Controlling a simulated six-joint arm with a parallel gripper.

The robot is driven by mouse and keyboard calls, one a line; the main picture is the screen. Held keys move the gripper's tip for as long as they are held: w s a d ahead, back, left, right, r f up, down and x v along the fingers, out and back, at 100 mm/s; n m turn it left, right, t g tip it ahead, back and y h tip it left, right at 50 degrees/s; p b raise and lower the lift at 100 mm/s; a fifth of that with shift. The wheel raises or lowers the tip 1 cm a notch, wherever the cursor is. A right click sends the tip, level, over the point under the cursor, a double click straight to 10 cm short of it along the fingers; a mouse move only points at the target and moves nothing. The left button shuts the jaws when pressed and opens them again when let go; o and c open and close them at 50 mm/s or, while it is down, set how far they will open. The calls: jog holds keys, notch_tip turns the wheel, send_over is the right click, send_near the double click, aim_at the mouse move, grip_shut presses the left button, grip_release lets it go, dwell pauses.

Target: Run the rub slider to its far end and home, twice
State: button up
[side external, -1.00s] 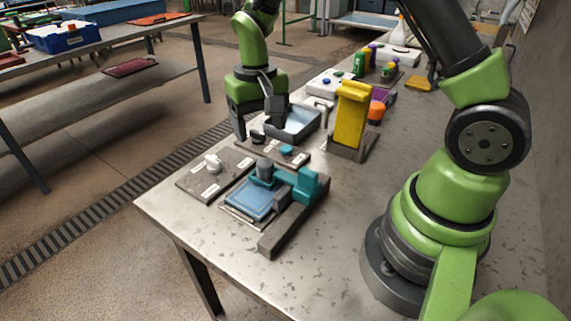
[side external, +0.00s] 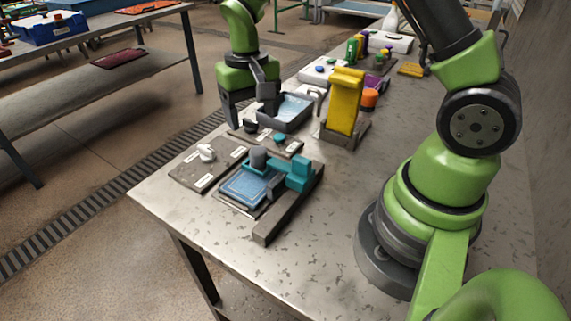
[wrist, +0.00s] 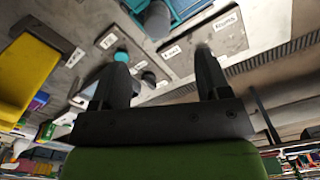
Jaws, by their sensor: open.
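The scrubber rig (side external: 287,214) lies at the near end of the steel table. It has a blue pad (side external: 247,187), a teal arm and block (side external: 299,172), and an upright grey post (side external: 257,157) that I take for the rub slider's handle. The grey post also shows at the top of the wrist view (wrist: 156,18), beside teal parts. My gripper (side external: 249,112) is behind the rig, beside the grey tray and apart from the post. In the wrist view its two fingers (wrist: 162,60) are wide apart with nothing between them.
A plate with a white knob (side external: 206,152) lies left of the rig. A small panel with a teal knob (side external: 280,137) and a dark knob sits behind it. A grey water tray (side external: 286,112) and a tall yellow stand (side external: 345,102) are beyond.

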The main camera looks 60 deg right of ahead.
aim_at(301, 159)
jog(key=shift+c, duration=0.9)
jog(key=shift+s, duration=0.35)
jog(key=c, duration=0.3)
jog(key=s+r+n+g, duration=0.2)
jog(key=s+n+g, duration=0.2)
jog(key=s+n, duration=0.15)
jog(key=x, duration=0.9)
jog(key=shift+s+d+f, duration=0.25)
jog(key=shift+s, duration=0.2)
grip_shut()
